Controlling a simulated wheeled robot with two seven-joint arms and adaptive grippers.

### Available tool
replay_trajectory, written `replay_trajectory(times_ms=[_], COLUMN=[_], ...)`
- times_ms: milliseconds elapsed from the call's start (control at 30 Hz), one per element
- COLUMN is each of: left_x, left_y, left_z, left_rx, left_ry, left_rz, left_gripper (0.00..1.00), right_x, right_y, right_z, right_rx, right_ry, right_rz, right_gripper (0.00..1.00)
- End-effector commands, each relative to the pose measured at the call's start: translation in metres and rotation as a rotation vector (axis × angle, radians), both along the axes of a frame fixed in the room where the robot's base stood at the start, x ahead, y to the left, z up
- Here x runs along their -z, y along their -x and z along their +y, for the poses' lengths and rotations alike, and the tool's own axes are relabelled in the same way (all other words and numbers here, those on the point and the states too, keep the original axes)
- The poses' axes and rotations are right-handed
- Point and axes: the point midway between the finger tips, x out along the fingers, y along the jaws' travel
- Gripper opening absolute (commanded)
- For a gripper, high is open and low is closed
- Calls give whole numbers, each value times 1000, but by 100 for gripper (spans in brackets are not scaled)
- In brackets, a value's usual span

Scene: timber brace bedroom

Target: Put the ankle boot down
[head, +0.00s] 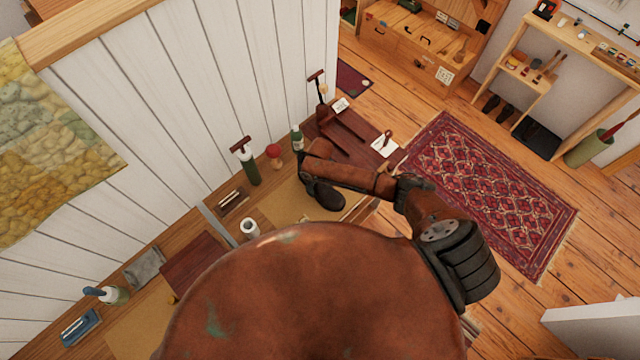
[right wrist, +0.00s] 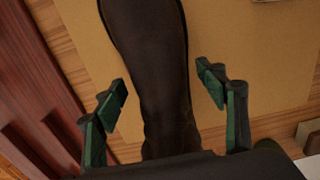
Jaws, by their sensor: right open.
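The ankle boot (head: 327,196) is dark, with its rounded toe showing below my right gripper (head: 310,172) in the head view. It is over a tan mat on the bench; the gripper and arm hide its upper part. In the right wrist view the dark brown boot (right wrist: 150,50) runs between the two green-padded fingers of my right gripper (right wrist: 163,86). The fingers are open, with a gap visible on each side of the boot. The tan mat (right wrist: 230,40) shows behind it. My left gripper is not in view.
A dark red-brown board (head: 350,128) with a boot jack lies beyond. A white plank wall (head: 170,100) borders the bench.

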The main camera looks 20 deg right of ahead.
Motion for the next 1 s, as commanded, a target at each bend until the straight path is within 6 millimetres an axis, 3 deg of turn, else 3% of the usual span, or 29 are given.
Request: replay_trajectory(times_ms=[167, 500, 700, 1000], left_x=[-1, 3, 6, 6], left_y=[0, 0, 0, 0], left_z=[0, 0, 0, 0], left_rx=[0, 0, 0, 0], left_ry=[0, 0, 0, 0], left_rz=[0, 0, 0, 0], left_gripper=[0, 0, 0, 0], right_x=[-12, -80, -110, -121], right_y=[-1, 0, 0, 0], right_z=[0, 1, 0, 0], right_rx=[-1, -1, -1, 0], right_ry=[-1, -3, -1, -1], right_rz=[-1, -2, -1, 1], right_gripper=[65, 65, 65, 65])
